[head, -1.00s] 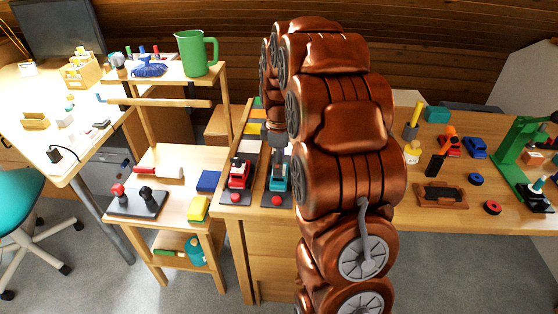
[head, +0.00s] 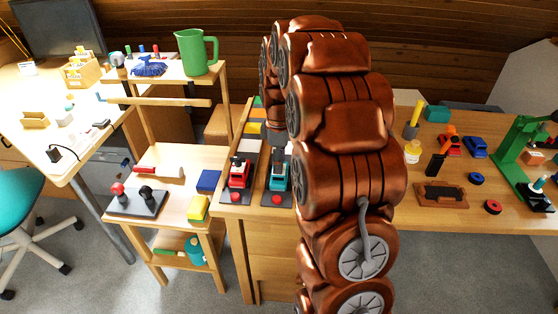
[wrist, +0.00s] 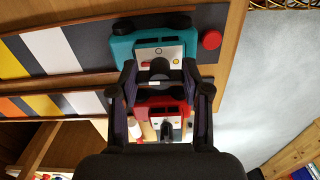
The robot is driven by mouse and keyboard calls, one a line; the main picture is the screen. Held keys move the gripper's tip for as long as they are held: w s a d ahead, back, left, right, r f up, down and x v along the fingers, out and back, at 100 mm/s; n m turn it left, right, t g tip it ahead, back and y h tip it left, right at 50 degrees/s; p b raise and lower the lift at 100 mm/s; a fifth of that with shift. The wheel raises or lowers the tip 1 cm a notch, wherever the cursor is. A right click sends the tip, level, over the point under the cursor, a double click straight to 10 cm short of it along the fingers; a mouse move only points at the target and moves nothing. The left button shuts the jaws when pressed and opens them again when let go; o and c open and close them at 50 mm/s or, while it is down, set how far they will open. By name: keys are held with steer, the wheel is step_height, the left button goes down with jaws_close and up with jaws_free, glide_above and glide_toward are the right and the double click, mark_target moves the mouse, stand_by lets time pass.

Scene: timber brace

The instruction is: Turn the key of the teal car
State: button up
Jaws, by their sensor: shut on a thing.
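The teal car (head: 278,176) stands on a dark strip on the wooden bench, left of my arm. In the wrist view, the teal car (wrist: 122,48) is at the top, with a pale panel on its near side. My gripper (wrist: 160,72) is at that panel, its two black fingers closed around a small dark key (wrist: 160,67). The key is partly hidden between the fingers, so its turn angle is hard to tell. In the head view, my gripper (head: 277,147) comes down on the teal car from above, mostly hidden by the wrist.
A red car (head: 239,176) stands on the neighbouring strip, close to the left of the teal car. Red round buttons (head: 276,199) lie at the strips' front ends. Striped coloured panels (wrist: 55,50) lie behind the cars. A low shelf (head: 172,205) stands left of the bench.

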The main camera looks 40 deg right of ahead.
steer(key=m+b, duration=0.1)
steer(key=m, duration=0.3)
steer(key=shift+f+m, duration=0.1)
steer(key=shift+m, duration=0.2)
steer(key=m+b, duration=0.1)
steer(key=m, duration=0.4)
steer(key=shift+m+b, duration=0.3)
steer(key=shift+b, duration=0.05)
steer(key=m, duration=0.4)
steer(key=shift+m, duration=2.4)
steer(key=o, duration=1.2)
steer(key=shift+c, duration=0.2)
steer(key=shift+r, duration=0.2)
